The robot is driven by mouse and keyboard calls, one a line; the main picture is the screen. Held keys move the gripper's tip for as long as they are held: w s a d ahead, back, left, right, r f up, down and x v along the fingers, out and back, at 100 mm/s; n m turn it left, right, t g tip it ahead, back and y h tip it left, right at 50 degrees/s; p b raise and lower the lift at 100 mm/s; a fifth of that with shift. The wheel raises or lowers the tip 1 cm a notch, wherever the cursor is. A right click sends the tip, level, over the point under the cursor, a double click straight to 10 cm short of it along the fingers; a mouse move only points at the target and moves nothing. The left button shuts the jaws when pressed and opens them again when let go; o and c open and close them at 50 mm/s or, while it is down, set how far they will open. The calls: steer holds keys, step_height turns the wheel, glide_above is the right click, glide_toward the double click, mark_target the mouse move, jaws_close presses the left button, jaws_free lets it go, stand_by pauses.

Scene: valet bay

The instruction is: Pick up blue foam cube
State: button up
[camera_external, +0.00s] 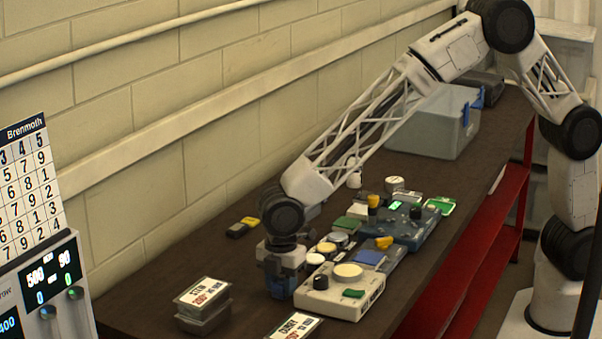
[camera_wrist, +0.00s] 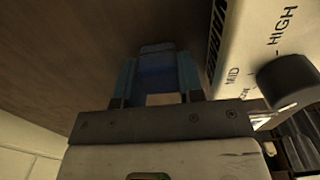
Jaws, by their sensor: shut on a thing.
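The blue foam cube (camera_wrist: 157,70) is between the two fingers of my gripper (camera_wrist: 158,78) in the wrist view. The fingers are shut on it, one on each side, and partly cover it. In the external view my gripper (camera_external: 283,286) points down over the dark table, just left of a cream device with a dial. The cube is mostly hidden by the fingers there. I cannot tell whether its underside touches the table.
The cream device (camera_external: 340,303) stands close on the right; its knob (camera_wrist: 288,80) shows in the wrist view. Stacked containers (camera_external: 203,318) and a price card (camera_external: 293,327) are in front. Several gadgets, a blue-grey device (camera_external: 405,236) and a grey bin (camera_external: 436,135) lie behind. A wall runs along the left.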

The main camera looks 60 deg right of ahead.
mark_target(281, 281)
steer(key=shift+r, duration=0.15)
steer(key=shift+r, duration=4.85)
